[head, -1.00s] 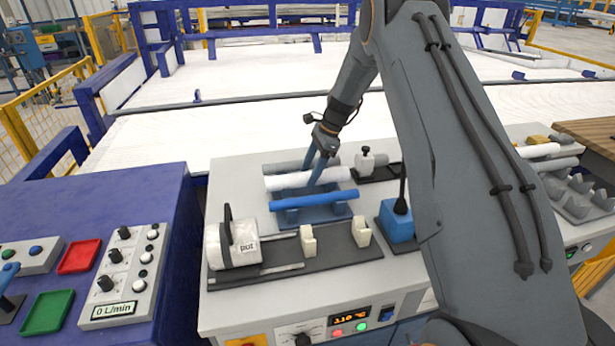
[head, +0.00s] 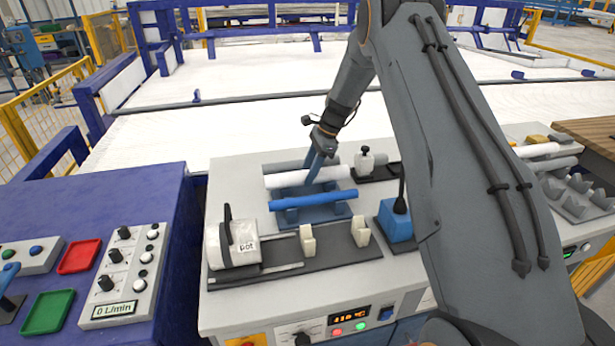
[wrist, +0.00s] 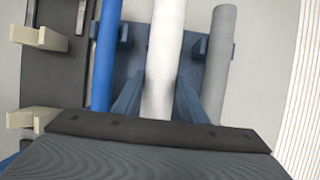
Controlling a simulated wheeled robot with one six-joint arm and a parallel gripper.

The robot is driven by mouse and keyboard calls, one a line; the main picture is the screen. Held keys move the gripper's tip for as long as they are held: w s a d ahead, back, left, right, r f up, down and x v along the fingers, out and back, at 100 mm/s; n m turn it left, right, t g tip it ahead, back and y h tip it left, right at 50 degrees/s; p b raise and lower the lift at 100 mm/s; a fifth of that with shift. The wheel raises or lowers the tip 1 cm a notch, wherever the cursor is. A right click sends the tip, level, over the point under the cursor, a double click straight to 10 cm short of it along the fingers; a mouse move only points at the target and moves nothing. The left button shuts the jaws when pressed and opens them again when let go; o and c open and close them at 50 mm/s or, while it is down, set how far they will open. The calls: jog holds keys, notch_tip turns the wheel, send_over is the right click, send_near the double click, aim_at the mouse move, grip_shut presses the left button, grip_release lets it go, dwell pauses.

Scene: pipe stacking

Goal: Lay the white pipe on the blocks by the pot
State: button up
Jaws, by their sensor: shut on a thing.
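The white pipe (head: 283,180) lies in the blue rack (head: 328,214), between a blue pipe (head: 311,200) nearer me and a grey pipe (head: 284,166) behind it. My gripper (head: 312,180) reaches down onto the white pipe. In the wrist view the blue fingers (wrist: 158,98) are closed against both sides of the white pipe (wrist: 163,60). The pot (head: 239,243) is a white cylinder with a dark flange, lying on a dark base. Two cream blocks, the left one (head: 307,241) and the right one (head: 361,231), stand to its right with nothing on them.
A blue box with a black lever (head: 398,222) stands right of the blocks. A dark holder with a white-capped bottle (head: 367,161) sits just right of the rack. Red (head: 79,256) and green (head: 48,312) trays and a control box lie on the left table.

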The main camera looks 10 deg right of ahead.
aim_at(308, 171)
notch_tip(308, 171, up, 8)
jog(key=b, duration=0.2)
jog(key=shift+r+b, duration=0.2)
jog(key=shift+b, duration=0.2)
jog(key=shift+s+r, duration=0.65)
jog(key=shift+s, duration=0.15)
jog(key=s+r+p, duration=0.2)
jog(key=s+p, duration=0.5)
jog(key=s, duration=1.4)
jog(key=f+b, duration=0.8)
jog(key=f, duration=0.3)
jog(key=shift+s+b, duration=0.2)
jog(key=shift+b, duration=0.2)
jog(key=o, duration=1.2)
